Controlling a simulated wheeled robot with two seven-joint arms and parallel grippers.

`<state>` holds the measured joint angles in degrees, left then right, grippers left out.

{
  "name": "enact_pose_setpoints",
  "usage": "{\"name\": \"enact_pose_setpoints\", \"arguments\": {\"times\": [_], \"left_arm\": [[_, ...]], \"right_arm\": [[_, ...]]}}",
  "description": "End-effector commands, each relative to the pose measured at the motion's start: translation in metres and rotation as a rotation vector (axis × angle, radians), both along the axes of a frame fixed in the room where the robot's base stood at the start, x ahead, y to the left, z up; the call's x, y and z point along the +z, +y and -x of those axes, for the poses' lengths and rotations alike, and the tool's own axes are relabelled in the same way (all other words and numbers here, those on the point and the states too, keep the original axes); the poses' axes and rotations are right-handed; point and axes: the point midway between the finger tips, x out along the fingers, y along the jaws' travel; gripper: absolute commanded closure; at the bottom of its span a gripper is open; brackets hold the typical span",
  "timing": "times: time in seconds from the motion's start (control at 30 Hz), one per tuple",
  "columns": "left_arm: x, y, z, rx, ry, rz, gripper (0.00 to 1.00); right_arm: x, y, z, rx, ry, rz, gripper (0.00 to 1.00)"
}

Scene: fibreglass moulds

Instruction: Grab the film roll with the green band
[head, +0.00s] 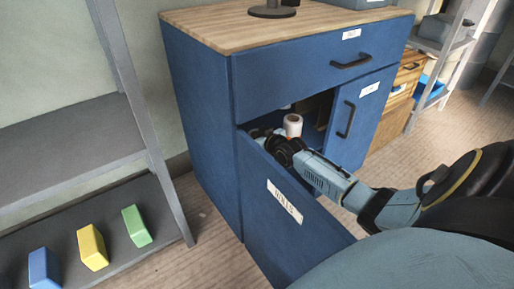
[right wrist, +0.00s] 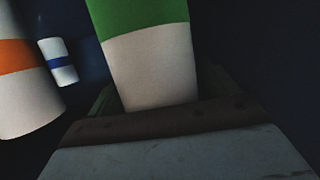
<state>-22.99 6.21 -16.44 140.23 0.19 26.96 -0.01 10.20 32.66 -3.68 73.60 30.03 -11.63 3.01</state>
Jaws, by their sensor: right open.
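The film roll with the green band (right wrist: 147,62) stands large in the middle of the right wrist view, white below and green above; its top is cut off by the frame. The green-banded roll is hidden in the head view. My left gripper is not in view.
A white roll with an orange band (right wrist: 20,85) and a smaller one with a blue band (right wrist: 59,62) stand left of the green-banded roll. The drawer's front panel is close to my right arm. Coloured blocks (head: 92,247) lie on a shelf at left.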

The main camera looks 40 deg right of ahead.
Motion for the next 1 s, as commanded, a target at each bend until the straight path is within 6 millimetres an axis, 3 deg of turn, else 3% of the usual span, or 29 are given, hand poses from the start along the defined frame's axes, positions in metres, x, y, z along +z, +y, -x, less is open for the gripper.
{"name": "enact_pose_setpoints", "arguments": {"times": [0.07, 0.67, 1.0], "left_arm": [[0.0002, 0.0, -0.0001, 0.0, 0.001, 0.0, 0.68], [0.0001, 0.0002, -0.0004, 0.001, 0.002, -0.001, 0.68], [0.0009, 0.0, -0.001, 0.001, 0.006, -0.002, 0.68]], "right_arm": [[0.0002, -0.0001, 0.0, 0.0, 0.0, 0.0, 0.14], [0.0, 0.0, 0.0002, 0.0, 0.0, -0.001, 0.93], [0.003, -0.0002, -0.0004, 0.0, -0.004, 0.0, 0.94]]}}
